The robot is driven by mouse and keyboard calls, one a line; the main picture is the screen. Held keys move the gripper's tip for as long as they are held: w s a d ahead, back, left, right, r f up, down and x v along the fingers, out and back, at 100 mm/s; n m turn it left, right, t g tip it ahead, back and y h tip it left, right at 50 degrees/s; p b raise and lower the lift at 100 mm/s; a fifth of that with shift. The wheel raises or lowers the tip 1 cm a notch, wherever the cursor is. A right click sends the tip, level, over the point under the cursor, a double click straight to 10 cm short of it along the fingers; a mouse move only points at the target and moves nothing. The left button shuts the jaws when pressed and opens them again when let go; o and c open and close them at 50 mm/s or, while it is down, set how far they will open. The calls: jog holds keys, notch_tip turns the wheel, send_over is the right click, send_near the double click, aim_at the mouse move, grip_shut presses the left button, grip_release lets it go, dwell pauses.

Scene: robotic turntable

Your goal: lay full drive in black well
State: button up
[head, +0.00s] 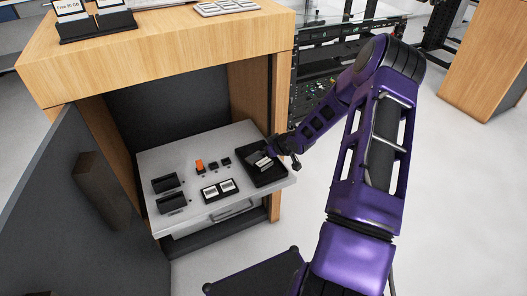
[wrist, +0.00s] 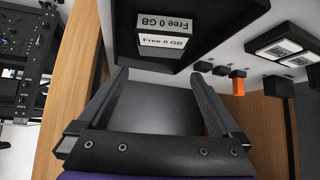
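A drive with white "Free 0 GB" labels (wrist: 163,41) lies in the black shallow well (wrist: 215,18). In the head view, the drive (head: 261,161) appears small and pale inside the well (head: 264,178), at the right end of the grey shelf. My gripper (wrist: 157,74) is open, its two fingers spread with nothing between them. In the wrist view it is apart from the drive, by the well's edge. In the head view, my gripper (head: 288,156) is at the well's right side, its fingers hard to make out.
The grey shelf (head: 185,150) also holds an orange piece (head: 199,166), small black pieces, a black holder with two white-labelled items (head: 219,190) and two black blocks (head: 166,183). A wooden cabinet (head: 180,50) encloses it; an open dark door (head: 70,210) stands left. A labelled drive stand (head: 97,24) is on top.

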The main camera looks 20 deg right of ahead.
jog(key=p+v, duration=0.6)
jog(key=v, duration=1.1)
jog(key=shift+s+d+r, duration=0.1)
jog(key=shift+s+d, duration=0.05)
